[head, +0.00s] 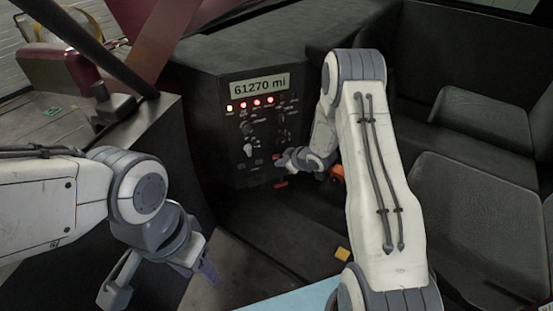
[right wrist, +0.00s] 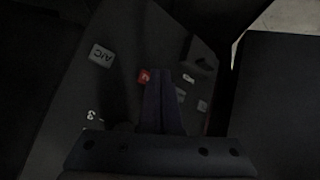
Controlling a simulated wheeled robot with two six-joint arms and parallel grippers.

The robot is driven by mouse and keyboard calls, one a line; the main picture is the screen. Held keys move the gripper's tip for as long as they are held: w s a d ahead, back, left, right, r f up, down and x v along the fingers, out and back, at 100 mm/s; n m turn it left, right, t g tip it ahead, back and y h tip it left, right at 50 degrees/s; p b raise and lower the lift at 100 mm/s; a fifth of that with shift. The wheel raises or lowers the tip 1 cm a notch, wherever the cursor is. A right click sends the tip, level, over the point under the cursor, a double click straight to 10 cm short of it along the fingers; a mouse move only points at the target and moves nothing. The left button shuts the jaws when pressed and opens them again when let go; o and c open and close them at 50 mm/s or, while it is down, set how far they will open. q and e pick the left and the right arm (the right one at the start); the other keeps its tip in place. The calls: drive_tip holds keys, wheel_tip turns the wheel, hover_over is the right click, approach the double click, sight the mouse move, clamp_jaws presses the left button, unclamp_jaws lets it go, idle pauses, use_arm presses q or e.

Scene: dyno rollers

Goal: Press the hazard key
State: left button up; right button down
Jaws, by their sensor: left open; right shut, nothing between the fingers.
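A dark console (head: 225,120) stands in the middle of the head view. A small red key (right wrist: 144,76) with a pale mark shows in the right wrist view, just left of my fingertips; its mark is too small to read. My right gripper (head: 282,160) is shut and empty at the console's lower right. Its dark fingers (right wrist: 161,76) point at the panel beside the red key and may hide part of it. I cannot tell whether they touch. My left gripper (head: 162,280) is open and empty at the lower left, away from the console.
The console has a display (head: 260,86) reading 61270 mi, with a row of lit lamps and knobs below. An A/C key (right wrist: 102,55) and several pale keys lie around my right fingers. Dark seats (head: 470,190) fill the right side. A yellow block (head: 342,254) lies low down.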

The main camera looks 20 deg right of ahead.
drive_tip(key=s, duration=0.6)
drive_tip(key=shift+d+b, duration=0.15)
drive_tip(key=shift+b, duration=0.25)
idle(0.4)
